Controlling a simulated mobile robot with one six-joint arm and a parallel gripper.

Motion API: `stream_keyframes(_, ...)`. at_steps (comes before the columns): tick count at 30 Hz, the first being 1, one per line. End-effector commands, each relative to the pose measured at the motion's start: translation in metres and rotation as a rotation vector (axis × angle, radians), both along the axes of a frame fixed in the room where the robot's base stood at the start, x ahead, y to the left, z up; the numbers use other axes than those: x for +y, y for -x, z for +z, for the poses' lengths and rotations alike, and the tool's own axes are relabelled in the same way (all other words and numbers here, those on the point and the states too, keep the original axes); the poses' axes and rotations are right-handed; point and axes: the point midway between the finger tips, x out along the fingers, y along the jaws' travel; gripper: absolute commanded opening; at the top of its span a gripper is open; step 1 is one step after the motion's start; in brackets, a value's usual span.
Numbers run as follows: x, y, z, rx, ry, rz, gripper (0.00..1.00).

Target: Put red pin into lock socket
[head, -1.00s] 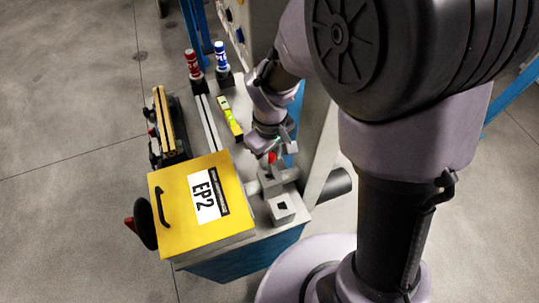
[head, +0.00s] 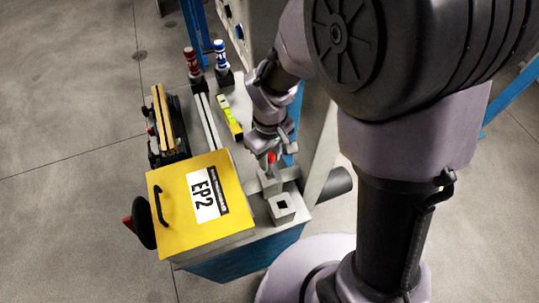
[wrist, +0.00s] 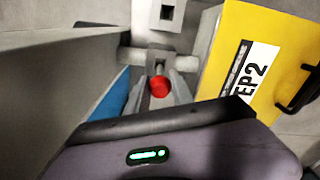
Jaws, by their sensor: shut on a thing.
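My gripper (head: 270,152) is shut on the red pin, just above the grey blocks at the right edge of the bench. The red pin (head: 271,157) shows its red head between the fingers, and in the wrist view the round red head (wrist: 159,86) is seen from above. Below it is a grey block (head: 268,183); whether the pin's lower end is in it or above it I cannot tell. A second grey block (head: 281,212) with an empty square hole stands nearer the front corner, also in the wrist view (wrist: 167,14). Neither block is labelled.
A yellow box marked EP2 (head: 180,230) stands close left of the blocks. A grey upright panel (head: 321,140) rises close on the right. A yellow level (head: 230,118), a red bottle (head: 192,62) and a blue bottle (head: 221,55) are farther back.

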Motion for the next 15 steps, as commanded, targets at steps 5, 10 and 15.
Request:
stream_keyframes(5,0.0,0.0,-0.01,0.0,0.0,0.0,0.0)
stream_keyframes(10,0.0,0.0,-0.017,0.0,0.0,0.0,0.0)
stream_keyframes(15,0.0,0.0,-0.024,0.0,0.0,0.0,0.0)
